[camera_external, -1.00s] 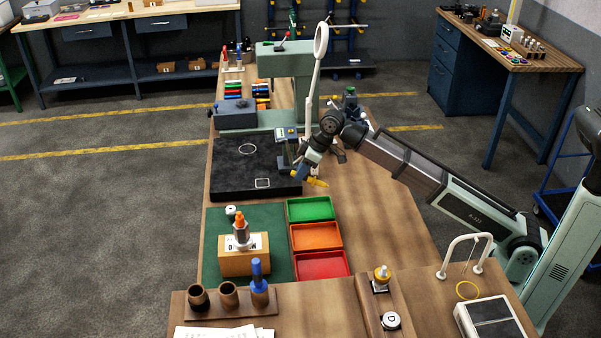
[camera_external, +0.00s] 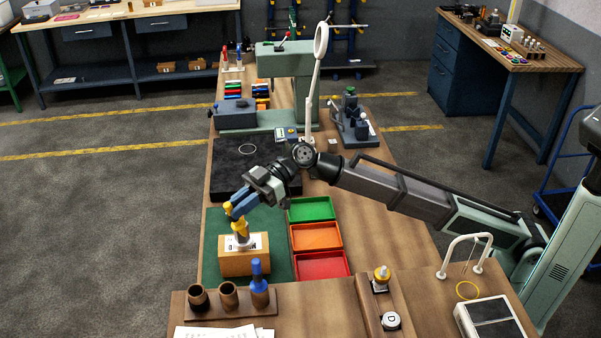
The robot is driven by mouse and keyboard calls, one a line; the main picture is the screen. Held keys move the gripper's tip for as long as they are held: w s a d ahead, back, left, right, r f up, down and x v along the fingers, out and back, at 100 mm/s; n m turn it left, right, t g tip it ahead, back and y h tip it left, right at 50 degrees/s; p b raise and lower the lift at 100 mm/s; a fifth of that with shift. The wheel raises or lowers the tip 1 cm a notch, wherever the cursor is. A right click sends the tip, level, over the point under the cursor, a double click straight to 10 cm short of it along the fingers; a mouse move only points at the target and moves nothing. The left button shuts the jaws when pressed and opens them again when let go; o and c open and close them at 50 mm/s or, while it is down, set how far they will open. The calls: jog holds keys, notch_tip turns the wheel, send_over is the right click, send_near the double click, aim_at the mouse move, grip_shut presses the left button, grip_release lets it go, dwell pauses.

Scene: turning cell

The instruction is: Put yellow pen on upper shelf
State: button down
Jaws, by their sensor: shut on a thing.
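My gripper (camera_external: 236,215) points down over a wooden block (camera_external: 245,263) with a white label. I cannot pick out a yellow pen with certainty. A blue rack with shelves (camera_external: 347,62) stands at the back; I cannot tell whether one of its levels is the upper shelf.
Green (camera_external: 311,209), orange (camera_external: 316,236) and red (camera_external: 322,265) trays lie right of the block. A wooden holder (camera_external: 231,303) with a blue-topped item (camera_external: 257,275) stands in front. Bare tabletop lies right of the trays.

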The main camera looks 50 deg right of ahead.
jog(key=s+a+r+n+g+y, duration=0.2)
jog(key=s+a+r+y, duration=0.1)
jog(key=s+a+r, duration=0.75)
notch_tip(320, 180, down, 11)
jog(key=a, duration=0.2)
jog(key=shift+s+a+y, duration=0.2)
jog(key=shift+a+y, duration=0.1)
jog(key=c, duration=1.1)
grip_release()
jog(key=shift+o, duration=0.2)
jog(key=d+f, duration=0.1)
jog(key=d, duration=1.1)
